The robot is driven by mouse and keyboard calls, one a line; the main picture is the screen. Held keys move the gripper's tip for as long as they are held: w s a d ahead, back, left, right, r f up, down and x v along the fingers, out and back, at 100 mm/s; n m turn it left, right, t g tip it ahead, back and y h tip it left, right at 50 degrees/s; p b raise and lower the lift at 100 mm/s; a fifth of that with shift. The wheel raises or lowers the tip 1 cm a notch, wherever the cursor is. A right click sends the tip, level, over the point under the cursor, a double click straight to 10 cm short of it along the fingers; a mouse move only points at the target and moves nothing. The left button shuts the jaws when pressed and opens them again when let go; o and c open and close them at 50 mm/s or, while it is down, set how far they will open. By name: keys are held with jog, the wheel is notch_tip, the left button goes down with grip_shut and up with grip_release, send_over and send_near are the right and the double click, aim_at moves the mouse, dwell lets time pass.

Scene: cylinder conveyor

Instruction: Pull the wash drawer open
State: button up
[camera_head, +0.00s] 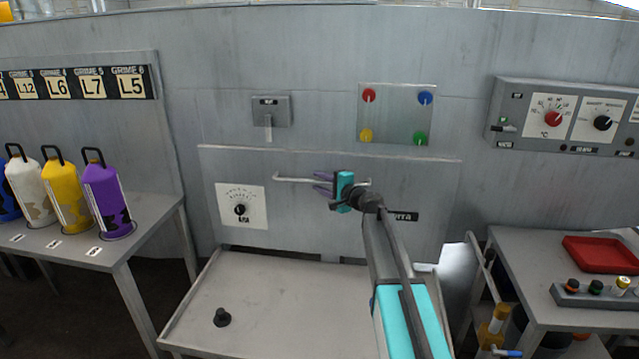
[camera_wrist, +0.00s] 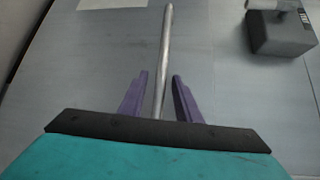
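The wash drawer's grey front panel (camera_head: 300,223) is upright in the middle of the wall in the head view. A thin metal handle bar (camera_head: 292,179) runs across it. My gripper (camera_head: 318,182) is at the bar, with its purple fingers pointing left along the panel. In the wrist view the handle bar (camera_wrist: 166,40) passes between the two fingers (camera_wrist: 160,85), with a visible gap on each side. The fingers are apart and not closed on the bar.
A left table (camera_head: 150,215) holds coloured bottles. A right table (camera_head: 520,250) holds a red tray (camera_head: 600,254). A dial plate (camera_head: 241,205) is on the panel; a switch box (camera_head: 270,110) is above.

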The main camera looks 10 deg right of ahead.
grip_shut()
jog(key=shift+a, duration=0.1)
jog(key=shift+s, duration=0.1)
